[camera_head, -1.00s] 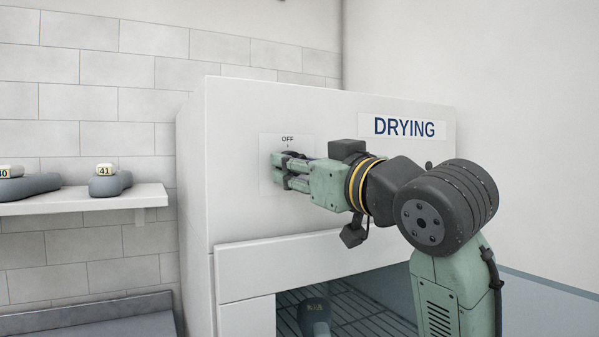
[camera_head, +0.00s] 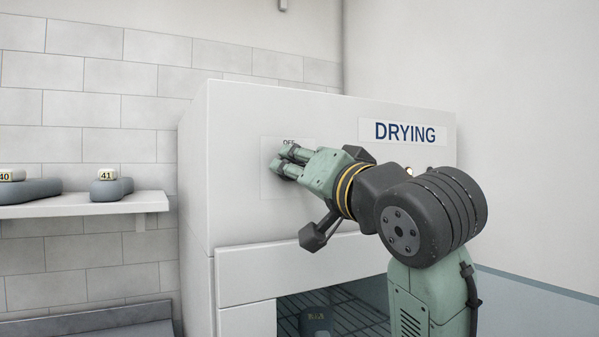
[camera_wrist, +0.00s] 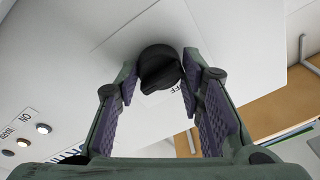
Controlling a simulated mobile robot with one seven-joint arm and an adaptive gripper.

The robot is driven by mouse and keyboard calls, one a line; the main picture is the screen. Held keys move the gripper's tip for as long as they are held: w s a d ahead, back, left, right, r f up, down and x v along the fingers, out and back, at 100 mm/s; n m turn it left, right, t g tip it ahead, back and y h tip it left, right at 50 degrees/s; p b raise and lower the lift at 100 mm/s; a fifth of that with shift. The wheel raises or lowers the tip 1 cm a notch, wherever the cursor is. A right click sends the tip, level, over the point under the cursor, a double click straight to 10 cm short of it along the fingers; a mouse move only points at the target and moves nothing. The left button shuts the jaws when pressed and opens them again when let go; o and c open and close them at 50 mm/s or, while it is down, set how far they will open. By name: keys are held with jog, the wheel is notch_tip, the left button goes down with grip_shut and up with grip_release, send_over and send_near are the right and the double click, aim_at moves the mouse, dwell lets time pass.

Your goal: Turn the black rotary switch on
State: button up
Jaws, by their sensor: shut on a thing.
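The black rotary switch (camera_wrist: 160,68) is on a pale square plate (camera_wrist: 140,28) on the front of the white drying machine (camera_head: 300,215). My gripper (camera_head: 282,161) is at the plate, rolled at a slant. In the wrist view its two purple-padded fingers stand on either side of the knob, and they are shut on it. The knob's ridge looks turned aslant to the plate. In the head view the fingers hide most of the knob, and the OFF label (camera_head: 288,142) is partly covered.
The DRYING sign (camera_head: 405,132) is to the right. A shelf (camera_head: 90,210) with grey foot-shaped pieces stands left. The machine's open rack (camera_head: 350,312) lies below my arm.

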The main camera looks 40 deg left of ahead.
dwell(0.3)
jog(key=o, duration=1.2)
jog(key=shift+c, duration=0.2)
jog(key=v, duration=1.2)
